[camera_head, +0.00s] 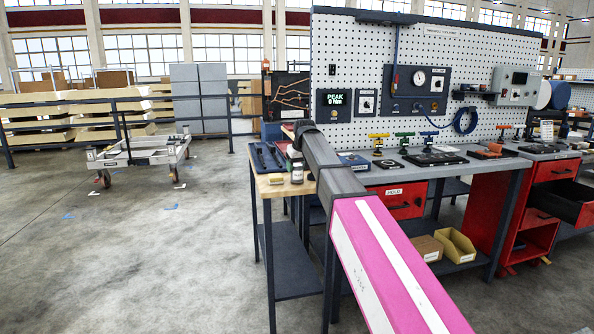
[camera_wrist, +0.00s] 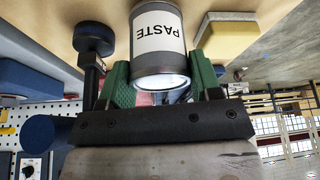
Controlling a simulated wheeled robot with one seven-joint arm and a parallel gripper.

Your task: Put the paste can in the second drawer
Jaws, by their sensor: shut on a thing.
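The paste can (camera_wrist: 158,38) is a dark cylinder with a white label reading PASTE. In the wrist view it sits between the green fingers of my gripper (camera_wrist: 160,70), which is shut on it. In the head view the can (camera_head: 297,173) is at the small wood-topped table; I cannot tell whether it still touches the top. My gripper is mostly hidden behind my arm there. At the right, the red cabinet has a closed upper drawer (camera_head: 555,170) and a dark drawer below it (camera_head: 573,206) that stands pulled out.
A yellow sponge (camera_head: 276,179) and a dark tray (camera_head: 266,157) lie on the small table (camera_head: 268,191). The long workbench (camera_head: 440,170) holds several tools and has a red HOLD drawer (camera_head: 397,201). Bins (camera_head: 457,245) stand below. The floor at left is clear before a trolley (camera_head: 140,153).

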